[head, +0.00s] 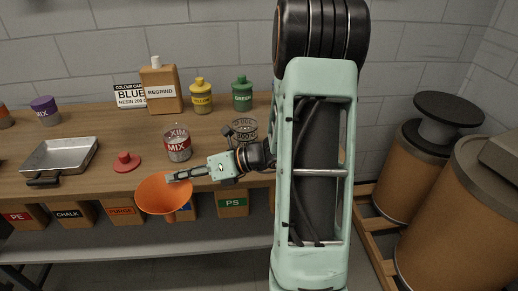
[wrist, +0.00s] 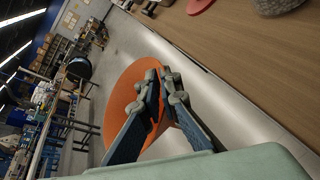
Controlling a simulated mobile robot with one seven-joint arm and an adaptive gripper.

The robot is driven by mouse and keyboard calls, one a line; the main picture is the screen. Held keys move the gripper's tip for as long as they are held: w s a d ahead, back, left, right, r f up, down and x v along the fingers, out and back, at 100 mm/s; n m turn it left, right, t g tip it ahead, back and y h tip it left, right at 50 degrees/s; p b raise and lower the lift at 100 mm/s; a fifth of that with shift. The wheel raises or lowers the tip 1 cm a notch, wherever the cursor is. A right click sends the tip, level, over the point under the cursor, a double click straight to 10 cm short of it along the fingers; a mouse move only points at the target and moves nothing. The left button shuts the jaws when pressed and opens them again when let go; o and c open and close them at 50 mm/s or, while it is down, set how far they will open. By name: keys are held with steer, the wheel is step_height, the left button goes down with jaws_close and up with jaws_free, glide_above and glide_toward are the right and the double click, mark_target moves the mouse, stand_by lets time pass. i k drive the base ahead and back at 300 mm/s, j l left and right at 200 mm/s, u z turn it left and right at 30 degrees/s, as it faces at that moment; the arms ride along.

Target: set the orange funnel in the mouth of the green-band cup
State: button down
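The orange funnel (head: 160,198) hangs in front of the bench edge, its wide mouth up and spout down. My gripper (head: 174,178) is shut on the funnel's rim. In the wrist view the funnel (wrist: 115,105) shows behind and between the fingers (wrist: 163,88). I cannot make out a green-band cup in either view. A cup with a red band marked MIX (head: 177,146) stands on the bench just behind the funnel. A purple-band MIX cup (head: 44,110) stands at the back left. My arm hides part of the bench at right.
A metal tray (head: 62,155) and a red knobbed disc (head: 125,162) lie on the bench. Labelled bins (head: 233,203) sit below. Large drums (head: 462,215) stand at right.

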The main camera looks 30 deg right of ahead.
mark_target(245, 140)
steer(key=k+z, duration=0.15)
steer(key=z, duration=0.9)
